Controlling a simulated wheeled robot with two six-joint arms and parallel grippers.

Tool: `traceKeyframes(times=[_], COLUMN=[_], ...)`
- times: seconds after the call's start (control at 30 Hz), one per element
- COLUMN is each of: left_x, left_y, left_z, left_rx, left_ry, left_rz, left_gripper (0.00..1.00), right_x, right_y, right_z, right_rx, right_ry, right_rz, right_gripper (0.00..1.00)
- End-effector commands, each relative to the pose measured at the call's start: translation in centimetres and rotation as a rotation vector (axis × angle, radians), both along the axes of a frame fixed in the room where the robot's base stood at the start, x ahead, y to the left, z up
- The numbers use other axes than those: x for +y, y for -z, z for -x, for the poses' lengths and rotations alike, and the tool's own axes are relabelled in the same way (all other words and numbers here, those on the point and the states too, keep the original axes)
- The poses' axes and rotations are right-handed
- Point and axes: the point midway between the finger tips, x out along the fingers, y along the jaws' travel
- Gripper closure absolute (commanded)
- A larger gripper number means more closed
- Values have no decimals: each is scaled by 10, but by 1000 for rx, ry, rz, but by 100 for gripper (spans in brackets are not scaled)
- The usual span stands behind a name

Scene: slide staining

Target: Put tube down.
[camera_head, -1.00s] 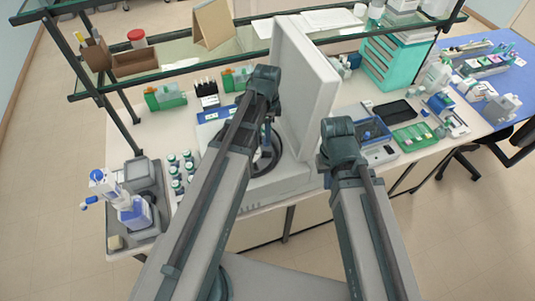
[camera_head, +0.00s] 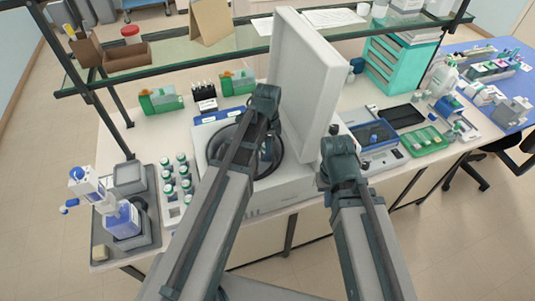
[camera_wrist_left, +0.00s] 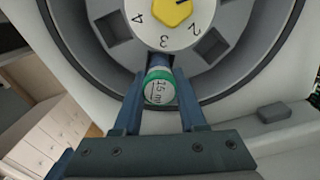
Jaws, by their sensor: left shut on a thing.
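A tube (camera_wrist_left: 160,88) with a white cap, green ring and "15 ml" marking shows cap-on in the left wrist view. My left gripper (camera_wrist_left: 161,76) is shut on it, one finger on each side. The tube is in front of the grey rotor (camera_wrist_left: 225,15) at the position marked 3; how deep it sits in the slot is hidden. In the head view my left gripper (camera_head: 267,148) is over the bowl of the open centrifuge (camera_head: 283,188), mostly covered by my arm. The tube cannot be made out there. My right gripper (camera_head: 330,180) is in front of the centrifuge's right side; its fingers are not clear.
The raised centrifuge lid (camera_head: 303,75) stands between my left arm and the right bench. A rack of capped tubes (camera_head: 174,212) is left of the centrifuge. A glass shelf (camera_head: 200,58) spans the back. Blue instruments (camera_head: 372,133) and a green tray (camera_head: 424,142) are at right.

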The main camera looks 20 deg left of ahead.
Motion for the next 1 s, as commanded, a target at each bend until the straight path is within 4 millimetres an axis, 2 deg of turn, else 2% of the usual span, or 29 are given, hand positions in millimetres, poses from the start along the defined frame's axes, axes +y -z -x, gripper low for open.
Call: traceKeyframes(times=[0.03, 0.27, 0.63, 0.67, 0.7, 0.8, 1.0], left_x=[0, 0, 0, 0, 0, 0, 0], left_y=[7, 4, 15, 13, 13, 13, 13], left_z=[0, 0, 0, 0, 0, 0, 0], left_rx=[0, 0, 0, 0, 0, 0, 0], left_ry=[0, 0, 0, 0, 0, 0, 0], left_rz=[0, 0, 0, 0, 0, 0, 0], left_gripper=[100, 100, 100, 54, 47, 29, 29], right_x=[0, 0, 0, 0, 0, 0, 0], right_y=[7, 4, 15, 13, 13, 13, 13], right_z=[0, 0, 0, 0, 0, 0, 0], right_rx=[0, 0, 0, 0, 0, 0, 0], right_ry=[-1, -2, -4, -4, -4, -4, -4], right_rz=[0, 0, 1, 1, 1, 1, 1], right_gripper=[100, 100, 100, 100, 100, 100, 100])
